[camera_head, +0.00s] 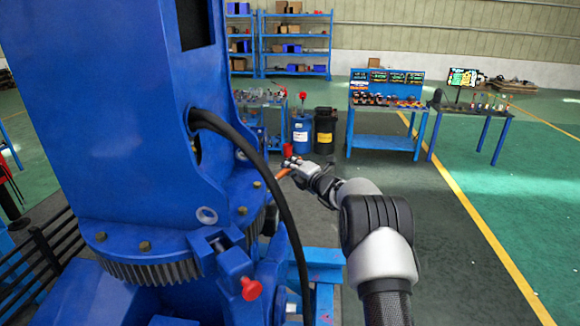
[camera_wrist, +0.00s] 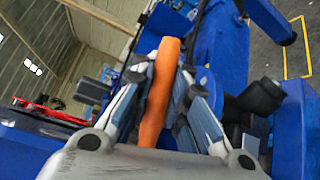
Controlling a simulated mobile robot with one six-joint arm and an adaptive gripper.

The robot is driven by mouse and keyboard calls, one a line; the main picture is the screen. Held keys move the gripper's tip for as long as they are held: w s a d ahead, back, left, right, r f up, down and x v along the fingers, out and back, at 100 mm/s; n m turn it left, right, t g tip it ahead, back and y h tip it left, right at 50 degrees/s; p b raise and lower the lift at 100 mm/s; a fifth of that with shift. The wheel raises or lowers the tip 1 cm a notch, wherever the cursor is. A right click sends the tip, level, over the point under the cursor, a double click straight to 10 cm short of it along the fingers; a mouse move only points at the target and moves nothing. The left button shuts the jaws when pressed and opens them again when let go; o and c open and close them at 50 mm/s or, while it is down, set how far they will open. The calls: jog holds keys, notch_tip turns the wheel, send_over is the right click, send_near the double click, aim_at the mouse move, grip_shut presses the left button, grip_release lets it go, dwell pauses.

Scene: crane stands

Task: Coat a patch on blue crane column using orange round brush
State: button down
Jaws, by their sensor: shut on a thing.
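The blue crane column (camera_head: 105,110) stands tall at the left of the head view, on a toothed ring with bolts. My gripper (camera_head: 290,168) is just right of the column's lower flange. It is shut on the orange round brush (camera_head: 283,173). In the wrist view the orange handle (camera_wrist: 161,90) lies between the two fingers of my gripper (camera_wrist: 165,85). The brush's bristles cannot be made out in either view. I cannot tell whether the brush touches the column. No coated patch can be made out on the column.
A thick black hose (camera_head: 262,165) loops down from the column close to my gripper. A red-knobbed blue bracket (camera_head: 235,272) sticks out below. Blue tool tables (camera_head: 385,142), a blue drum (camera_head: 302,135) and a black bin (camera_head: 325,130) stand behind. The green floor at right is open.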

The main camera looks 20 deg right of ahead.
jog(key=shift+s+a+b, duration=0.1)
jog(key=shift+s+b, duration=1.25)
jog(key=shift+s, duration=0.85)
send_near(290, 170)
jog(key=shift+w+a+r, duration=0.55)
jog(key=shift+w+a, duration=0.55)
jog(key=shift+a, duration=0.25)
jog(key=w+p, duration=0.4)
jog(key=w, duration=0.6)
jog(key=shift+w+d, duration=0.25)
jog(key=shift+w, duration=0.05)
jog(key=shift+s+f, duration=0.1)
